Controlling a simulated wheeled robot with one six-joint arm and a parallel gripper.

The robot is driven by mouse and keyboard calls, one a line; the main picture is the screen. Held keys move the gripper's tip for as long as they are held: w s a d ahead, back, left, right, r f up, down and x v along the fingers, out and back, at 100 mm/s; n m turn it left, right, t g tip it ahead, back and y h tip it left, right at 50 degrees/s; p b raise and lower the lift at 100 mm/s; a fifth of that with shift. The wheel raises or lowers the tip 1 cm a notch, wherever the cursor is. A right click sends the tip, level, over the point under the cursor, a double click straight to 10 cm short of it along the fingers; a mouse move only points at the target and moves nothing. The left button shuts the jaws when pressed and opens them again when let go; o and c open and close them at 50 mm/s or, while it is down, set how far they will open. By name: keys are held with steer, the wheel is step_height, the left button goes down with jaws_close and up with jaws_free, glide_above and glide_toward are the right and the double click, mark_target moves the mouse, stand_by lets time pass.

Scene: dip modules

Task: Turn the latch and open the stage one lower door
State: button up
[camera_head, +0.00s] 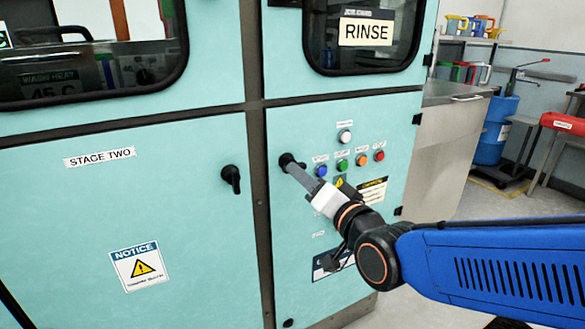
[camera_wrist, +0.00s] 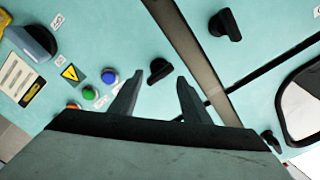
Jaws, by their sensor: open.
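The lower right door (camera_head: 290,235) is pale teal and looks closed; I read no "stage one" label on it. Its black latch (camera_head: 287,160) sits near its upper left edge, partly covered by my gripper (camera_head: 296,172) in the head view. In the wrist view my gripper (camera_wrist: 157,88) is open, and this latch (camera_wrist: 159,70) shows just past and between the two fingertips. I cannot tell whether the fingers touch it. The lower left door (camera_head: 75,215), labelled STAGE TWO, has its own black latch (camera_head: 231,179) pointing down; it also shows in the wrist view (camera_wrist: 225,24).
Blue (camera_head: 321,170), green (camera_head: 342,165) and other buttons sit right of the latch. A dark frame post (camera_head: 256,190) separates the doors. Windowed upper doors, one marked RINSE (camera_head: 366,31), are above. Floor shows at the right, with a blue drum (camera_head: 495,130) and bench beyond.

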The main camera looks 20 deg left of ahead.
steer(key=shift+x, duration=3.2)
